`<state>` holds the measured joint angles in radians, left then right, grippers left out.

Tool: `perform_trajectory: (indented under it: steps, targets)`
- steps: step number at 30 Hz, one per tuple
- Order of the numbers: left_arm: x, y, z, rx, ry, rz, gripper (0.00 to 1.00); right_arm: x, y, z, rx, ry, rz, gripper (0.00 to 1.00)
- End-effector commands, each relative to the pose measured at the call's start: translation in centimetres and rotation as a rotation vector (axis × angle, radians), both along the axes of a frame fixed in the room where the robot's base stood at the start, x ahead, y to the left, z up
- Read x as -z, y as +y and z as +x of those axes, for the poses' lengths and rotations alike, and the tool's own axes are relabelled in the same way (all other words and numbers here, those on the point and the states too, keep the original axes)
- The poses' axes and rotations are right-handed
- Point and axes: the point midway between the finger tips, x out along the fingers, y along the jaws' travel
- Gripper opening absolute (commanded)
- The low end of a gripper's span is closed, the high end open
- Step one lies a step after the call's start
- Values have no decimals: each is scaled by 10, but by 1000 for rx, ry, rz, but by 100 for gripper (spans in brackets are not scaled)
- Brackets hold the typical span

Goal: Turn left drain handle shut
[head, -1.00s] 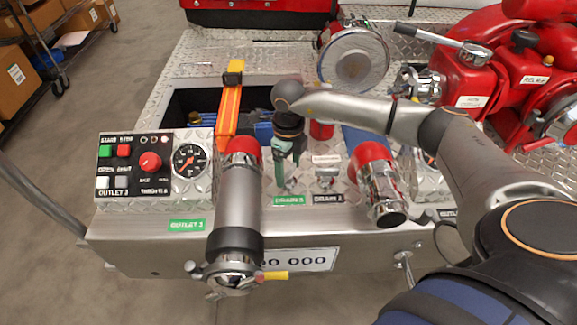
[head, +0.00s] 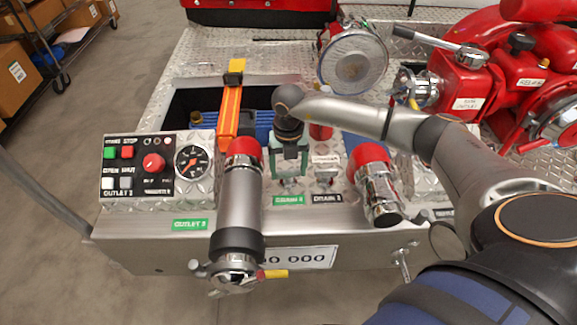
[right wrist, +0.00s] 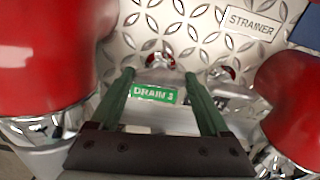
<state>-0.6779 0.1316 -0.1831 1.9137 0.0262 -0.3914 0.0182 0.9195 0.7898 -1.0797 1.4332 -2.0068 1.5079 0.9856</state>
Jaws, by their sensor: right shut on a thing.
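The left drain handle (head: 290,183) is a small metal handle on the tread-plate panel, above the green DRAIN label (head: 289,199). My right gripper (head: 290,172) points down over it, with its green fingers on either side. In the right wrist view, the fingers (right wrist: 163,76) straddle the handle just above the green label (right wrist: 155,94), and the gripper is shut on it. The fingers hide much of the handle, so its exact angle is unclear. My left gripper is not in view.
A large chrome outlet pipe with a red collar (head: 241,148) stands close left, and another red-capped outlet (head: 371,158) stands right. The second drain handle (head: 326,174) sits just to the right. A control box (head: 137,165) and gauge (head: 193,162) are farther left.

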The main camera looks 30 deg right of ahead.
Motion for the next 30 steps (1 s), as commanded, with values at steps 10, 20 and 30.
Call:
perform_trajectory:
  steps: [10,20,30]
  targets:
    - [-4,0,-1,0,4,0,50,-1,-1,1,114,-3,0,24]
    - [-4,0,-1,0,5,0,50,-1,-1,1,130,-3,0,24]
    - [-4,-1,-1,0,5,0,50,-1,-1,1,128,-3,0,100]
